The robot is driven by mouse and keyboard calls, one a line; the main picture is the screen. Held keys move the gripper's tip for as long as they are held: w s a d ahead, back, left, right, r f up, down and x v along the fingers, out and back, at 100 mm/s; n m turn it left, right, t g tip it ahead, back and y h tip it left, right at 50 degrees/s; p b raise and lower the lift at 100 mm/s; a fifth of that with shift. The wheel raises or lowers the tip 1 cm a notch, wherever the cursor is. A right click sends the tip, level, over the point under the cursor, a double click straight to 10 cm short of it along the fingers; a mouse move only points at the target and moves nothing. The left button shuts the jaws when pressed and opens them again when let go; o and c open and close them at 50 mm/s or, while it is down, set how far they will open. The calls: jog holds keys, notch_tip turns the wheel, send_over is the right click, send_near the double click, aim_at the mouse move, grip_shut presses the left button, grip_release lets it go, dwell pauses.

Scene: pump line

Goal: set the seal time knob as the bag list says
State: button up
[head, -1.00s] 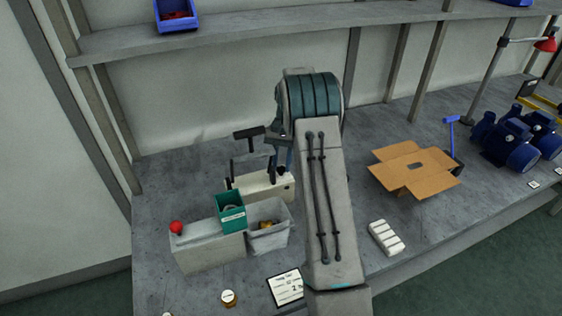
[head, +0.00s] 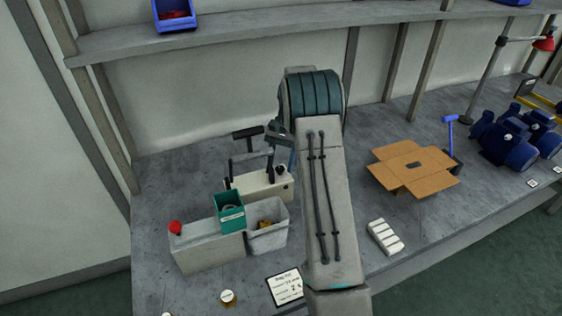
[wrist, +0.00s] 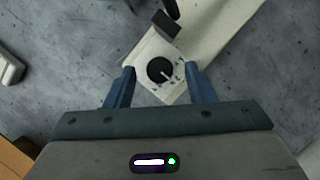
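The seal time knob (wrist: 160,70) is a round black dial with a pale pointer line, on the white end face of the sealer (wrist: 190,40). In the wrist view the pointer aims down and slightly right; the scale marks are too small to read. My gripper (wrist: 161,82) is open, its two blue fingers on either side of the knob and apart from it. In the head view the sealer (head: 256,187) is a cream box with a dark handle, partly behind my arm. The bag list (head: 286,287) is a white card at the bench front; its writing is too blurred to read surely.
A green bin (head: 230,211) and a grey bin (head: 268,240) stand in front of the sealer, beside a grey box with a red knob (head: 175,228). An open cardboard box (head: 390,177) and a white block (head: 385,237) lie to the right. Blue pumps (head: 505,145) stand farther right.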

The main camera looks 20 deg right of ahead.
jog(key=v, duration=1.3)
jog(key=shift+r, duration=0.35)
jog(key=shift+d, duration=0.15)
